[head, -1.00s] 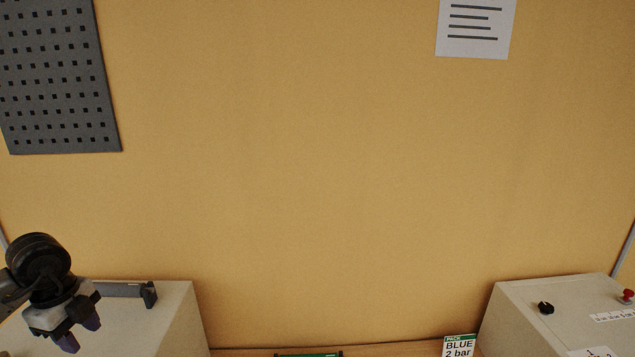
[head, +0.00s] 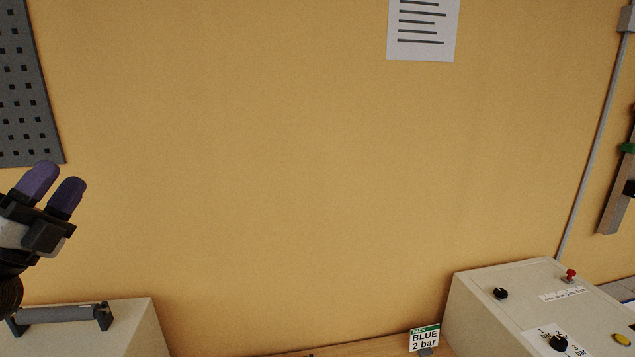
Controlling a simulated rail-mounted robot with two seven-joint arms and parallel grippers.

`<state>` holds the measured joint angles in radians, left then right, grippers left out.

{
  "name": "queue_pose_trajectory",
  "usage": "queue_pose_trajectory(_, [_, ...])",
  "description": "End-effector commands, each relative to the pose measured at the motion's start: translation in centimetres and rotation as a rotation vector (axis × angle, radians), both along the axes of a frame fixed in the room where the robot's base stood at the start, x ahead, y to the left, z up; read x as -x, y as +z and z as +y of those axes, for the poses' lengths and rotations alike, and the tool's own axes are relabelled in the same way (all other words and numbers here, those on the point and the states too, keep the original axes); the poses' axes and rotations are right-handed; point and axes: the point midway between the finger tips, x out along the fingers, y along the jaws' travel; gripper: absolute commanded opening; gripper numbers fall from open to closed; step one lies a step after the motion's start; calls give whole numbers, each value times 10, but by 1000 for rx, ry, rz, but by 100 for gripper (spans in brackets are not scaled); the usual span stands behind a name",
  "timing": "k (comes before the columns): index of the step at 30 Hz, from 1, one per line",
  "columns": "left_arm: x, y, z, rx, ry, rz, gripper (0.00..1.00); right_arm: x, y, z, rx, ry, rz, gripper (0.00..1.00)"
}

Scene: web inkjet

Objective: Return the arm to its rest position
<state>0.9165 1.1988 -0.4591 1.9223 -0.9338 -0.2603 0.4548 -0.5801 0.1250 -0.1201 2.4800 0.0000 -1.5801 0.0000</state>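My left gripper (head: 56,182) is at the left edge of the head view, in front of the tan wall. Its two purple-tipped fingers point up and slightly right. A gap shows between them and nothing is held, so it is open. The rest of my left arm is mostly cut off by the left edge. My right arm and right gripper are not in view.
A pale box with a grey handle (head: 60,314) stands below my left gripper. A grey pegboard (head: 22,100) hangs upper left. The middle is clear.

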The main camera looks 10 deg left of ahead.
Motion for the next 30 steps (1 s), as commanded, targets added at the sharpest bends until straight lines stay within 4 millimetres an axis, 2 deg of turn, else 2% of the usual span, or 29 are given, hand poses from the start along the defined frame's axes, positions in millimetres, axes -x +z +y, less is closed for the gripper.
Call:
queue_pose_trajectory(2, [9,12,4,136,60,-68,39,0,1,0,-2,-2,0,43])
queue_pose_trajectory(4, [13,12,11,268,126,-87,39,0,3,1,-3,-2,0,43])
queue_pose_trajectory(8, [13,-15,20,521,247,-11,39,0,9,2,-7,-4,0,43])
queue_pose_trajectory(11, [8,-62,16,713,334,156,39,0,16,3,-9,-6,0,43])
queue_pose_trajectory(15, [11,-158,-12,946,408,513,39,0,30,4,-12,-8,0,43])
queue_pose_trajectory(17, [18,-198,-30,1025,411,663,39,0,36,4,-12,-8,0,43])
queue_pose_trajectory(18, [25,-223,-44,1070,405,760,39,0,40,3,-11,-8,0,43])
queue_pose_trajectory(21, [49,-280,-82,1161,362,988,39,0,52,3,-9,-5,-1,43])
queue_pose_trajectory(24, [77,-323,-115,1242,310,1159,39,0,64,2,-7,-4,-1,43])
queue_pose_trajectory(30, [148,-395,-153,1424,346,1400,39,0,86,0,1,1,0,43])
